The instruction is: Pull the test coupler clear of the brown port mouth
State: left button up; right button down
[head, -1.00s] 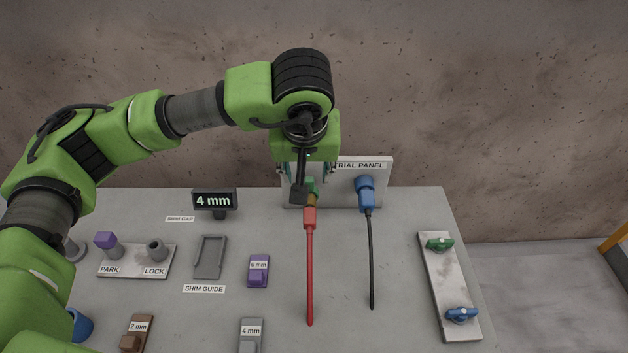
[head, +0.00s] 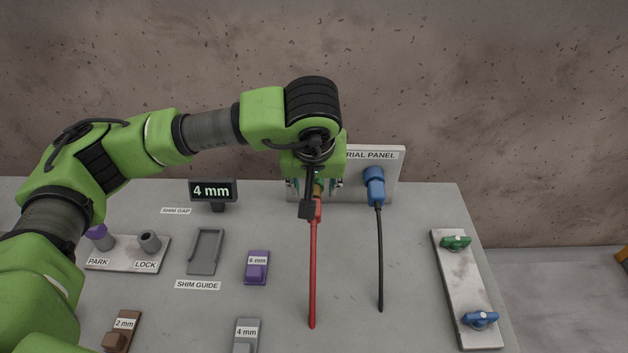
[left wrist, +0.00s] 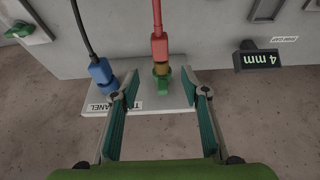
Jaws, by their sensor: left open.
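The test coupler, which I take to be the red plug (head: 316,211) with a red cable, stands at the trial panel (head: 393,187). In the left wrist view the red plug (left wrist: 159,48) meets a brown port mouth (left wrist: 161,69), with a green part (left wrist: 163,84) beyond it; I see no gap between plug and mouth. My left gripper (left wrist: 162,76) is open, with one teal finger on each side of the brown and green parts, apart from them. In the head view my left gripper (head: 316,184) hides most of the port. My right gripper is out of view.
A blue plug (head: 374,187) with a black cable sits close to the right on the panel. A 4 mm display (head: 213,191), shim guide (head: 206,251) and purple 6 mm block (head: 257,267) lie left. A plate with green and blue knobs (head: 466,290) lies right.

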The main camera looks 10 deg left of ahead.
aim_at(317, 219)
pick_arm(q)
jog(key=p+x, duration=0.3)
jog(key=x, duration=0.7)
jog(key=shift+a+f, duration=0.1)
jog(key=shift+f, duration=0.1)
jog(key=shift+w+f, duration=0.25)
jog(key=shift+f, duration=0.3)
grip_shut()
